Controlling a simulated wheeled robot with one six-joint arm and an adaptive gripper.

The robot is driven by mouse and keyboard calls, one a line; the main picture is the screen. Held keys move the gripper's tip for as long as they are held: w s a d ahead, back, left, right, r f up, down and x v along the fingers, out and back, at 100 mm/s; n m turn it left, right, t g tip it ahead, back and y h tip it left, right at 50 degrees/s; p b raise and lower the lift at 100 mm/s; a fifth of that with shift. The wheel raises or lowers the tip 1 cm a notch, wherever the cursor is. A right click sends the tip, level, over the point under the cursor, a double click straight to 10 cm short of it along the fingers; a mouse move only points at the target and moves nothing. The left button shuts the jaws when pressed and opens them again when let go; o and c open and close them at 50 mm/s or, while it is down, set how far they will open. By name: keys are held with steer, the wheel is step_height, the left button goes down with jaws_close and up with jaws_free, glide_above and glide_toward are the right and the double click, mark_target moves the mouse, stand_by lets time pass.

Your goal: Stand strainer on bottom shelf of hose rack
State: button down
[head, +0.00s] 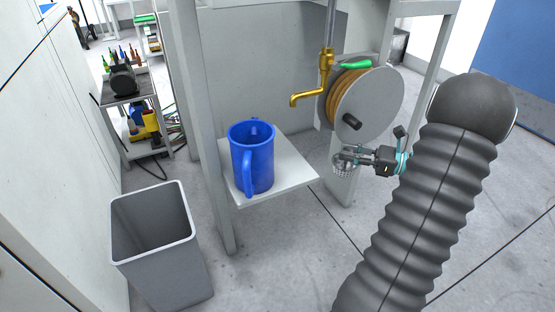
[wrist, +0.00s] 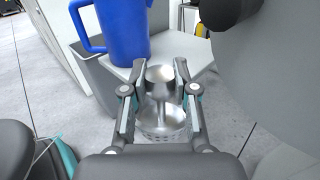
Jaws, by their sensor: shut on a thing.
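The strainer (head: 343,167) is a small metal piece with a perforated part. My gripper (head: 347,155) is shut on it and holds it in the air below the hose reel, right of the low white shelf. In the wrist view, the strainer (wrist: 160,112) sits between the two fingers of my gripper (wrist: 160,72), its shiny upper part between the tips. The low shelf (head: 285,190) of the hose rack (head: 205,130) carries a blue jug (head: 252,160); its right part is bare. In the wrist view, the shelf (wrist: 188,52) lies beyond the strainer, apart from it.
The hose reel (head: 375,100) hangs above my gripper, and its disc (wrist: 270,70) is close on the right in the wrist view. A brass tap (head: 310,95) is above the shelf. A grey bin (head: 150,225) stands left. A tool cart (head: 125,100) is behind.

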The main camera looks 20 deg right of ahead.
steer(key=shift+f+b+x, duration=0.25)
steer(key=shift+f+x, duration=0.35)
steer(key=shift+x, duration=2.15)
steer(key=shift+f+b+x, duration=0.3)
steer(key=shift+f+x, duration=0.25)
steer(key=shift+x, duration=2.2)
steer(key=shift+f+b+x, duration=0.25)
steer(key=shift+f+x, duration=0.35)
steer(key=shift+x, duration=2.2)
steer(key=shift+f, duration=0.2)
steer(key=c, duration=0.9)
jaws_free()
steer(key=shift+r, duration=0.1)
